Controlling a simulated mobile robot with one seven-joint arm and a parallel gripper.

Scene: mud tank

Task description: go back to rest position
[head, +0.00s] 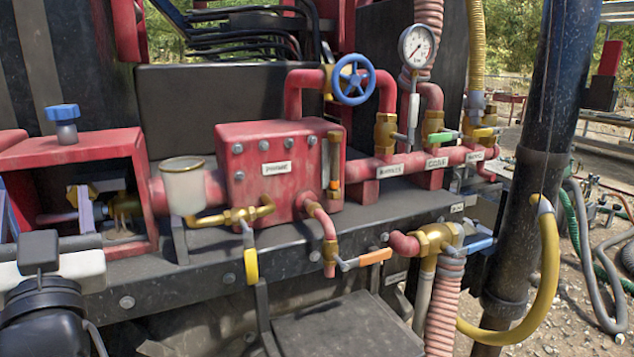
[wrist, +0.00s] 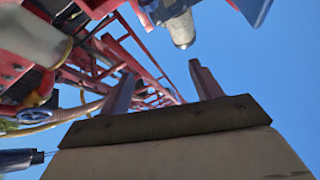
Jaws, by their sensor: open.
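My gripper (wrist: 161,72) is open in the wrist view. Its two fingers stand apart with nothing between them, and they point up toward the sky. In the head view the gripper (head: 45,210) is at the far left, by the open red housing with the blue knob (head: 62,112). Its pale fingers show in front of the housing, and I cannot tell whether they touch it. A white cup with a brass rim (head: 184,186) stands to the right of the gripper; it also shows at the upper left of the wrist view (wrist: 32,38).
A red pump box (head: 280,170) carries pipes, a blue handwheel (head: 353,80) and a pressure gauge (head: 416,46). Yellow (head: 251,266), orange (head: 375,256) and blue (head: 481,245) valve levers stick out in front. A dark post and hoses stand at the right.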

